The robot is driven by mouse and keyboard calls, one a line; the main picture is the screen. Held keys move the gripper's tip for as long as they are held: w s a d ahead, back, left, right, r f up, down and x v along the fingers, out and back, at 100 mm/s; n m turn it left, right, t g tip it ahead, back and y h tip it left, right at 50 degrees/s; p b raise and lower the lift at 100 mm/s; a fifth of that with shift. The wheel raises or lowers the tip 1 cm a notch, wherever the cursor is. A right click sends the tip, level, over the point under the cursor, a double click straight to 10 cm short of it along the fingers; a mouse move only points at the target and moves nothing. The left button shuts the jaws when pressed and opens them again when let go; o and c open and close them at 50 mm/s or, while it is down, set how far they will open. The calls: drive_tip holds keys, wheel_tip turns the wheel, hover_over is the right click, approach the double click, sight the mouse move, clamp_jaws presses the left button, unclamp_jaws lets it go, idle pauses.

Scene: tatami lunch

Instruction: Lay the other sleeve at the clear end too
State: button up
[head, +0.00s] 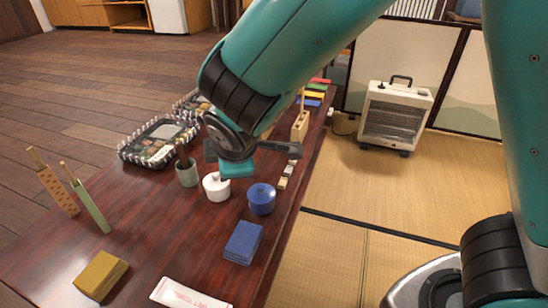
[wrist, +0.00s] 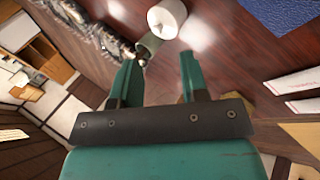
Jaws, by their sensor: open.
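I cannot make out the sleeves in the wrist view.
A green cup (head: 187,174), a blue pot (head: 262,200), blue cloth (head: 243,243) and yellow block (head: 102,275) are on the table. A white wet-towel packet (head: 188,295) lies at the near edge. Black-rimmed trays (head: 158,140) stand behind. Bare wood shows left of centre.

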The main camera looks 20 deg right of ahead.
drive_tip(key=s+d+r+m+g+y, duration=0.1)
drive_tip(key=s+d+r+m+g, duration=0.1)
drive_tip(key=s, duration=0.4)
drive_tip(key=s+d+r+m+g+y, duration=0.1)
drive_tip(key=s+d+r+m+g, duration=0.1)
drive_tip(key=s, duration=0.5)
drive_tip(key=s+d+r+m+g+y, duration=0.2)
drive_tip(key=s+r+m, duration=0.2)
drive_tip(key=s, duration=0.3)
drive_tip(key=shift+d+r+m+g, duration=0.2)
drive_tip(key=shift+r+m+g, duration=0.15)
drive_tip(key=shift+m, duration=0.35)
wheel_tip(320, 180, up, 50)
drive_tip(key=p, duration=5)
drive_tip(key=shift+f, duration=0.1)
